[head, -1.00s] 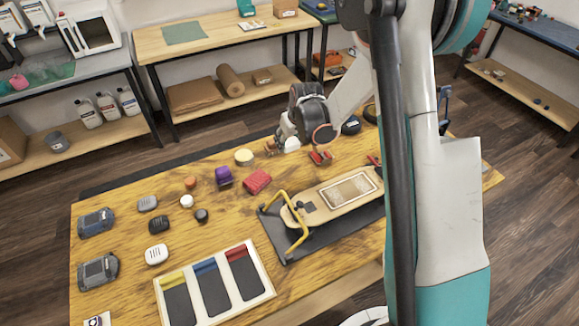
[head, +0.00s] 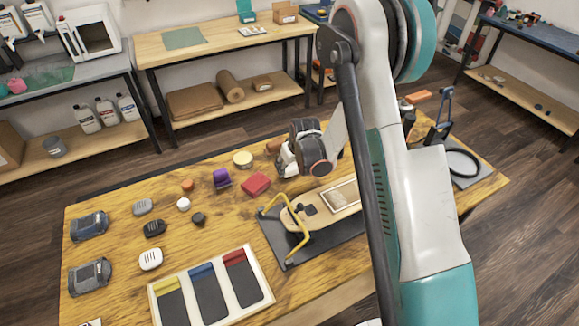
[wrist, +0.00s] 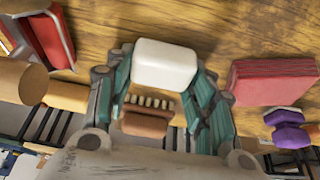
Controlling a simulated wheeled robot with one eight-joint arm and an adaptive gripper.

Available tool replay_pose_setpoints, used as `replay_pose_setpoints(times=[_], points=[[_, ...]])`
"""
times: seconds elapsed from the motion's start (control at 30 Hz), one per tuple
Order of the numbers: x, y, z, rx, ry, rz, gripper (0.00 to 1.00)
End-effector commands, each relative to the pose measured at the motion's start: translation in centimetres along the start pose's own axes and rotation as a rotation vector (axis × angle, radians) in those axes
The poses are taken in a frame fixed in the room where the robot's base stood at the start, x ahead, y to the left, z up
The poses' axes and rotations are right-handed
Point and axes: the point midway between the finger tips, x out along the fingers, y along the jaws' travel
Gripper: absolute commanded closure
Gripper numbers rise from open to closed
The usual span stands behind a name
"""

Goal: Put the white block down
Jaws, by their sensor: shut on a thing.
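The white block (wrist: 165,62) shows in the wrist view, held between the two teal-sided fingers of my gripper (wrist: 165,75). My gripper is shut on it. Table wood shows beyond the block; I cannot tell whether the block touches it. In the head view my gripper (head: 285,160) is over the far part of the wooden workbench (head: 110,205), behind the skateboard deck. There the block is largely hidden by my wrist.
A red block (head: 256,184) and a purple dumbbell-like thing (head: 221,178) lie left of my gripper. A skateboard deck (head: 308,214) with a yellow clamp (head: 300,235) is in front. A red-and-grey tool (wrist: 48,40) and tan cylinder (wrist: 20,80) are close in the wrist view.

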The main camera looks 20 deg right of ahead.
Motion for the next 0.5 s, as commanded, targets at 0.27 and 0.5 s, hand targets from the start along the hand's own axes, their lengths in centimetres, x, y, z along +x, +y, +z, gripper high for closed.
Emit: replay_pose_setpoints(times=[0.27, 0.5], points=[[0.6, 0.0, 0.2, 0.000, 0.000, 0.000, 0.73], [1.1, 0.0, 0.5, 0.000, -0.001, 0.000, 0.73]])
